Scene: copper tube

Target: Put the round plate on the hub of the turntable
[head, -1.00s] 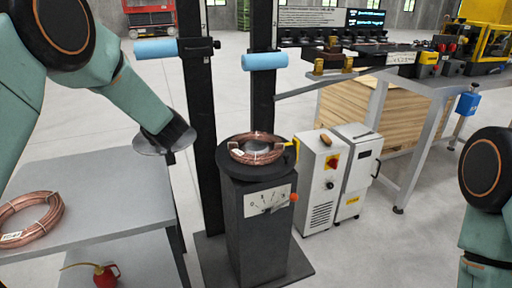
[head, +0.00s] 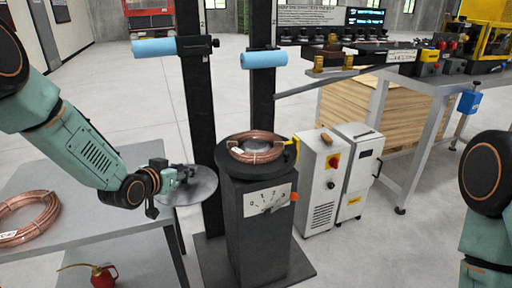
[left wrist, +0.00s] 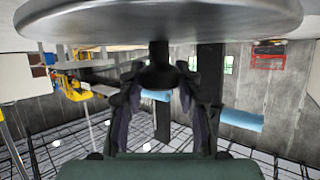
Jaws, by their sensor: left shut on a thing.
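The round plate (head: 200,190) is a thin grey metal disc in my left gripper (head: 178,176), left of the turntable and apart from it. In the left wrist view the plate (left wrist: 160,22) spans the top, and my left gripper's fingers (left wrist: 158,78) are closed on its dark central knob. The turntable (head: 233,171) has a round black top on a dark pedestal with a dial. A copper coil (head: 238,153) lies on it around the grey hub (head: 257,148), which shows partly inside the ring. My right gripper is out of the head view.
Two black posts with blue rollers (head: 264,60) stand behind the turntable. A grey table (head: 100,222) at left carries another copper coil (head: 45,218); a red oil can (head: 103,277) is lower down. White cabinets (head: 322,185) stand right of the pedestal.

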